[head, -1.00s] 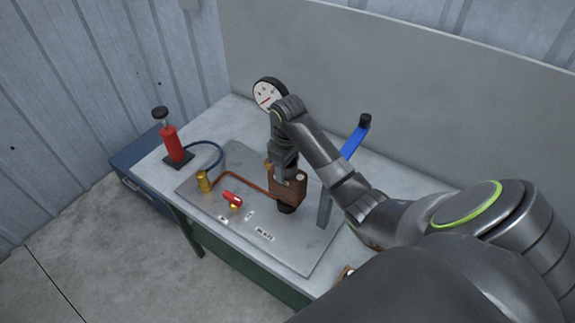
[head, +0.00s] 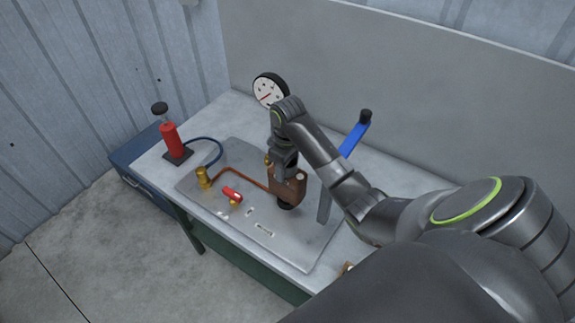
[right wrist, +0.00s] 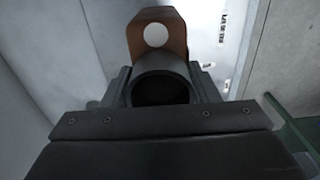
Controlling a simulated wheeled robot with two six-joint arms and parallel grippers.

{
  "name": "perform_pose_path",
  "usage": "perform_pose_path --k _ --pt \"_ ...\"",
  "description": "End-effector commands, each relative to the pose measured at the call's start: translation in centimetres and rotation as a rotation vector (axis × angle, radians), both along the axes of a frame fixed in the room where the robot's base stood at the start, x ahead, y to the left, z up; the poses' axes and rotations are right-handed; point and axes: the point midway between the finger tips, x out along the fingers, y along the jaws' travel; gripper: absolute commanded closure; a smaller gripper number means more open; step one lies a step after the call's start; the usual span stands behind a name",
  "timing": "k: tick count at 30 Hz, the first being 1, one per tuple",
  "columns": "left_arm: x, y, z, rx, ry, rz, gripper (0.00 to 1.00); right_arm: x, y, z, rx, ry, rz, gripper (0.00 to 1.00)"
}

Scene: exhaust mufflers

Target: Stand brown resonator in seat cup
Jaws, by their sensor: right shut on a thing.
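The brown resonator (head: 291,188) is upright over the metal plate, below my right gripper (head: 283,168). In the right wrist view my right gripper (right wrist: 161,90) is shut on the dark round pipe end of the brown resonator (right wrist: 157,18); its brown body with a white disc shows beyond the pipe. A short black round piece (head: 286,206), perhaps the seat cup, shows directly under the resonator. I cannot tell whether the resonator's lower end is inside it or just above it. My left gripper is not in view.
The metal plate (head: 213,176) lies on the bench and carries a copper pipe, brass fittings and a red valve handle (head: 231,193). A red pump (head: 169,141) stands at the left. A round gauge (head: 268,91) and a blue lever (head: 355,138) stand close to my arm.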

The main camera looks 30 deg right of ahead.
Motion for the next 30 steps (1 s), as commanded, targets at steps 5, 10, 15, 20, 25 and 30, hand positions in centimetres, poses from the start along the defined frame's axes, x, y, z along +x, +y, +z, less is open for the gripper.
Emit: perform_pose_path --k 5,10,15,20,25,30 --pt "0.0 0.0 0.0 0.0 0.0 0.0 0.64 0.1 0.0 0.1 0.0 -0.002 0.001 0.66" --pt "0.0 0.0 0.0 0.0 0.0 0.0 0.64 0.1 0.0 0.1 0.0 -0.002 0.001 0.66" --pt "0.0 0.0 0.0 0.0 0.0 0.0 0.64 0.0 0.0 0.1 -0.001 -0.001 0.0 0.25" --pt "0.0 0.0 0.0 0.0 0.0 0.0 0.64 0.0 0.0 0.1 -0.001 -0.001 0.0 0.2" --pt "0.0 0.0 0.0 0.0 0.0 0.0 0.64 0.0 0.0 0.1 0.0 0.002 -0.001 0.2" --pt "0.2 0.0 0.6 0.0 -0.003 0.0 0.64 1.0 -0.1 2.1 -0.001 -0.003 0.0 0.2"
